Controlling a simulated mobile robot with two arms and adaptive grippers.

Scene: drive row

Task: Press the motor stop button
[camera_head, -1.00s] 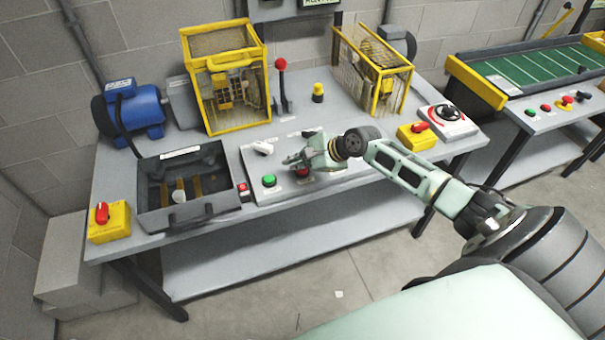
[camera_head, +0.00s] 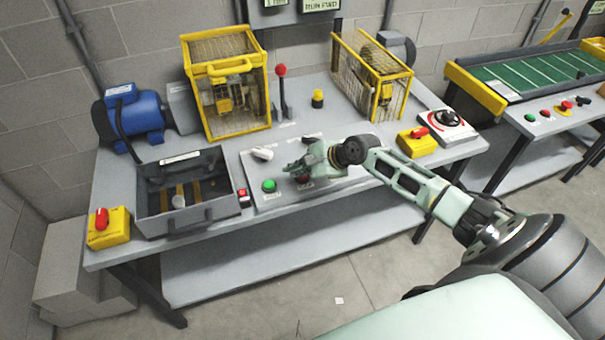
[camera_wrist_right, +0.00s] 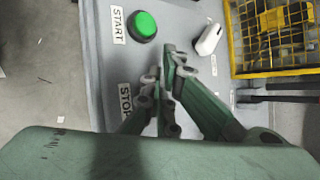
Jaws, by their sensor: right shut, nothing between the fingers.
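The control panel (camera_head: 262,199) on the grey bench carries a green start button (camera_head: 269,186) and a red stop button (camera_head: 303,179). My right gripper (camera_head: 290,168) is shut and empty just above the panel, over the stop button's area, and partly covers that button. In the right wrist view the shut fingers (camera_wrist_right: 160,76) lie beside the STOP label (camera_wrist_right: 125,106), and they hide the red button there. The green button (camera_wrist_right: 145,25) and the START label (camera_wrist_right: 117,25) show clear of the fingers. I cannot tell whether the fingers touch the panel. My left gripper is not in view.
A white knob (camera_head: 263,154) and a red-topped lever (camera_head: 281,92) stand behind the buttons. An open grey box (camera_head: 190,216) is at left, with a small red switch (camera_head: 243,194) beside it. Yellow cages (camera_head: 230,128) stand behind. A yellow switch box (camera_head: 418,142) is at right.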

